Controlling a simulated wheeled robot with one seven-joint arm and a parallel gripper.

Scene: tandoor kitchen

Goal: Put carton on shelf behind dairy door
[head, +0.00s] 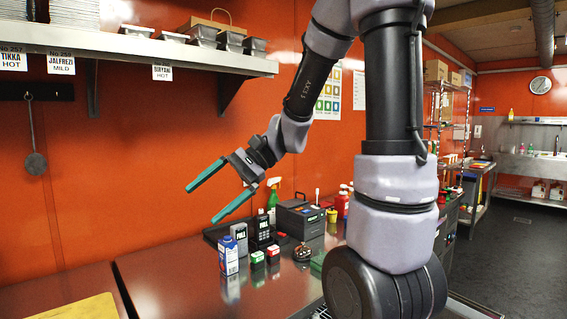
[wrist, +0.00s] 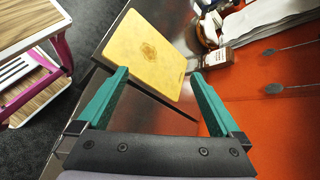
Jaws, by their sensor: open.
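A small blue and white carton (head: 228,255) stands upright on the steel counter in the head view, near the counter's front left part. My gripper (head: 209,196) is open and empty, high above the counter, up and to the left of the carton. In the wrist view its two green fingers (wrist: 160,92) are spread wide with nothing between them. The carton does not show in the wrist view. I see no dairy door or shelf behind one that I can make out in either view.
Behind the carton stand card readers (head: 263,229), small red and green boxes (head: 273,252), a black box (head: 300,219) and a spray bottle (head: 273,197). A yellow board (wrist: 150,50) lies on the counter to the left. A wall shelf (head: 150,48) hangs above.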

